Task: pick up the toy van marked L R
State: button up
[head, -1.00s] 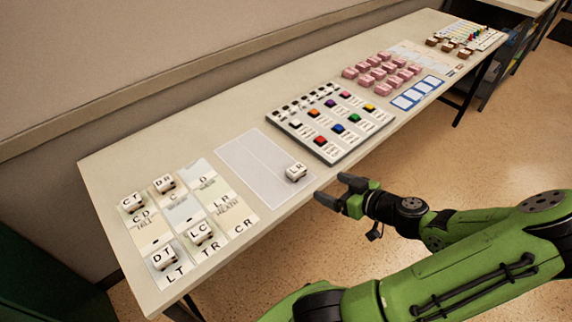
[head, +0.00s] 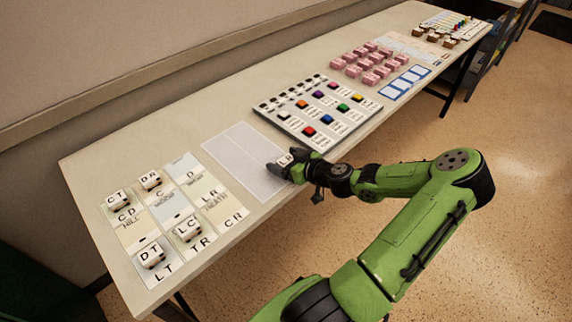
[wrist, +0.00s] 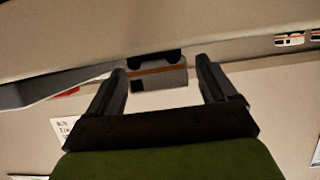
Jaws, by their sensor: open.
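The toy van marked L R (head: 285,159) is a small white block with black letters, at the right edge of the pale grey mat (head: 238,152). In the head view my gripper (head: 283,166) is at the van and its dark fingers partly cover it. In the wrist view the gripper (wrist: 158,82) is open, with one finger on each side. The van (wrist: 160,75) shows there with an orange stripe and dark wheels, between and just beyond the fingertips. I cannot tell whether the fingers touch it.
Other vans, including C T (head: 117,199), D R (head: 150,180), D T (head: 151,253) and L C (head: 187,228), stand on a lettered card at the left. A board with coloured buttons (head: 312,113) lies close beyond my gripper. Pink blocks (head: 368,64) stand farther right.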

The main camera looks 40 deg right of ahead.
jog(key=c, duration=1.1)
